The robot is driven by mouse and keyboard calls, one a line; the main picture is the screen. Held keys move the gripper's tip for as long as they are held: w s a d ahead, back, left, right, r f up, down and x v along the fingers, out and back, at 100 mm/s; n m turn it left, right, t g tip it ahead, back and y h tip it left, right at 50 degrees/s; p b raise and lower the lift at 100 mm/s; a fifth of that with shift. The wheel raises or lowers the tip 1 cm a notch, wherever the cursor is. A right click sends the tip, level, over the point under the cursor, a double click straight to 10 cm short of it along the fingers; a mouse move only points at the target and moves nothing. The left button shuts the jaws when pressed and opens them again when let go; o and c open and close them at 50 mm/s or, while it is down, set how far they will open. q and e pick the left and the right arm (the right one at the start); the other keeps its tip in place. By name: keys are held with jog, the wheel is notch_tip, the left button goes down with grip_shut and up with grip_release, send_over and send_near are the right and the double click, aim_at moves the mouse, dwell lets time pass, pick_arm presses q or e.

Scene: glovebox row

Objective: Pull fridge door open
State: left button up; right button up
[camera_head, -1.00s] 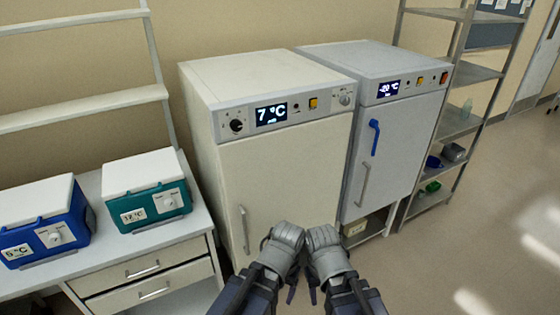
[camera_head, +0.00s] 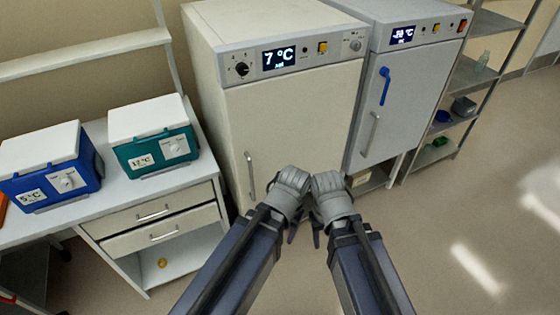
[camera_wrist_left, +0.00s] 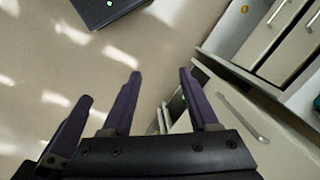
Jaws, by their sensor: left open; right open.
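The fridge (camera_head: 290,120) is a cream cabinet with a 7 °C display. Its door (camera_head: 285,140) looks shut. The vertical grey door handle (camera_head: 250,175) is at the door's lower left; a long grey handle (camera_wrist_left: 243,117) also shows at right in the left wrist view. My left gripper (camera_head: 293,232) is right of the handle and apart from it; its fingers (camera_wrist_left: 160,78) are spread and empty in the left wrist view. My right gripper (camera_head: 316,238) is close beside the left one, its fingertips mostly hidden behind the wrist, with nothing seen in it.
A grey freezer (camera_head: 405,100) with a blue lever stands right of the fridge. A bench with drawers (camera_head: 160,225) stands left, bearing a blue cooler (camera_head: 50,170) and a teal cooler (camera_head: 150,140). A metal shelf (camera_head: 470,80) is far right. Floor (camera_head: 480,210) at right is clear.

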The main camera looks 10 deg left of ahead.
pick_arm(q)
jog(key=w+a+f+m+y+b, duration=0.1)
jog(key=w+f+b, duration=0.1)
jog(key=w+a+f+m+t+b, duration=0.1)
jog(key=w+a+f+b, duration=0.1)
jog(key=f+b, duration=0.1)
jog(key=w+a+f+m+t+y+b, duration=0.1)
jog(key=w+f+b, duration=0.1)
jog(key=f+b, duration=0.1)
jog(key=shift+w+a+y, duration=0.2)
jog(key=shift+w+y, duration=0.1)
jog(key=shift+w, duration=0.1)
jog(key=shift+c, duration=0.4)
jog(key=m+t+y+b, duration=1)
jog(key=m+b, duration=1)
jog(key=b, duration=0.9)
send_near(252, 176)
jog(key=w+a+h, duration=0.1)
jog(key=w+a, duration=0.1)
jog(key=a, duration=0.1)
jog(key=shift+s+d+r+t, duration=0.1)
jog(key=shift+d+r+t, duration=0.1)
jog(key=shift+t, duration=0.2)
jog(key=shift+x, duration=3.8)
jog(key=shift+f, duration=0.15)
jog(key=shift+c, duration=0.4)
grip_shut()
